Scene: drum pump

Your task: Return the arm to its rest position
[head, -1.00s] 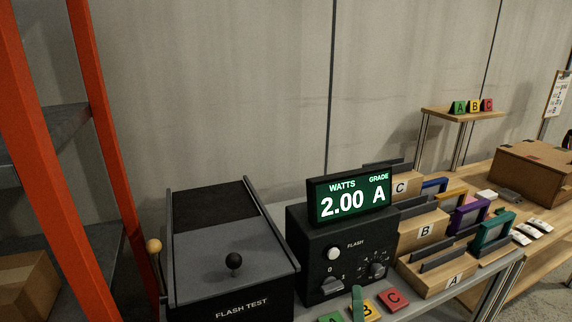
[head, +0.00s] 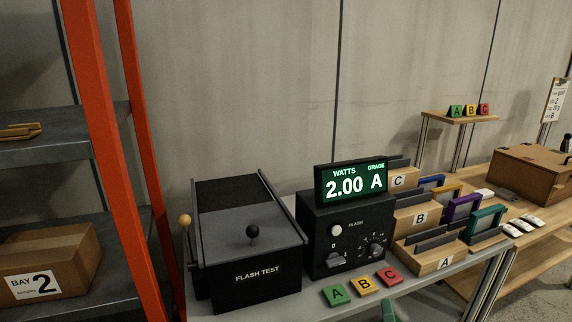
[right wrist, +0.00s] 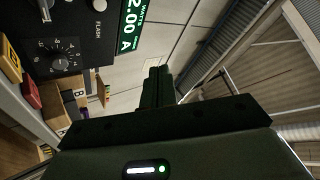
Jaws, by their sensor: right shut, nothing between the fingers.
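My right gripper (head: 388,310) shows only as a small green tip at the bottom edge of the head view, in front of the bench edge below the red C tile (head: 389,276). In the right wrist view the gripper (right wrist: 158,72) is shut and empty, its fingers together and clear of everything. The black flash meter (head: 345,240) stands behind it with its display (head: 352,182) reading 2.00 watts, grade A. My left gripper is not in view.
The flash test box (head: 250,245) has a black-knobbed lid and a side lever. Green A (head: 337,295) and yellow B (head: 363,286) tiles lie on the bench. Lettered wooden racks (head: 440,258) stand right. An orange-framed shelf (head: 95,160) stands left; open floor lies lower right.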

